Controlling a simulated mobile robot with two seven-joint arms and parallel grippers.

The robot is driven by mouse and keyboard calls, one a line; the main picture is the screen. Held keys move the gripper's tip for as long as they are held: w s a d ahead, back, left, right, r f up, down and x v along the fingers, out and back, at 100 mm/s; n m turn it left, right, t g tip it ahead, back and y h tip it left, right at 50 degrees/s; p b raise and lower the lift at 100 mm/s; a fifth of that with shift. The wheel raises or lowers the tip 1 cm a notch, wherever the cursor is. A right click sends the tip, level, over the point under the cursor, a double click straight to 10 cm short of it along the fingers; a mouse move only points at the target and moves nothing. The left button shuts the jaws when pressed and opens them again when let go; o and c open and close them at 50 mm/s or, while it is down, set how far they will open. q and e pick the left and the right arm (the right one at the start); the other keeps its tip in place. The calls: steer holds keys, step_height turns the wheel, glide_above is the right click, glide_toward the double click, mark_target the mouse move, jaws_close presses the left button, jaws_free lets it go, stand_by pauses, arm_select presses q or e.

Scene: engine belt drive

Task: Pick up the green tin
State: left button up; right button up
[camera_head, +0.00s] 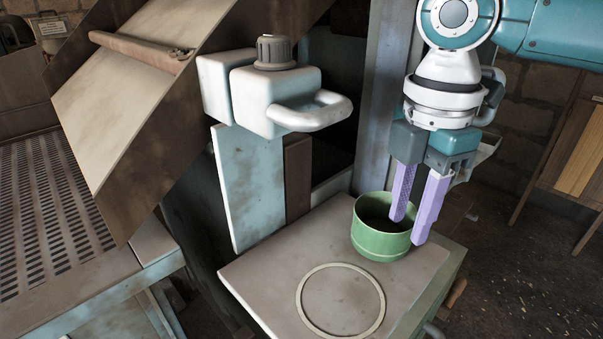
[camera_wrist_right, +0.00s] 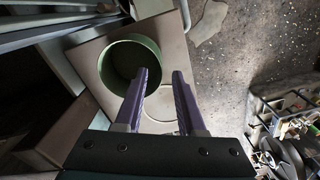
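The green tin (camera_head: 380,243) stands upright and open-topped on a pale worn tabletop (camera_head: 268,262). It also shows in the right wrist view (camera_wrist_right: 112,88), where I look down into its empty-looking inside. My right gripper (camera_head: 409,230) points down over the tin's right side with its two purple fingers apart. One finger reaches down inside the rim and the other hangs outside the wall. In the right wrist view the fingertips (camera_wrist_right: 162,74) lie either side of the tin's right wall, with a gap between them. I cannot tell whether either touches it. My left gripper is out of view.
A flat pale ring (camera_head: 301,298) is marked on the tabletop in front of the tin. A white block with a looped handle and grey knob (camera_head: 275,98) stands behind left. A slanted board (camera_head: 130,85) and perforated metal surface (camera_head: 45,210) lie further left.

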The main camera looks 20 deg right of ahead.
mark_target(405, 230)
step_height(405, 230, down, 3)
steer(key=shift+a+f, duration=0.1)
steer(key=shift+f, duration=0.1)
steer(key=shift+c, duration=0.3)
jaws_close()
stand_by(1.0)
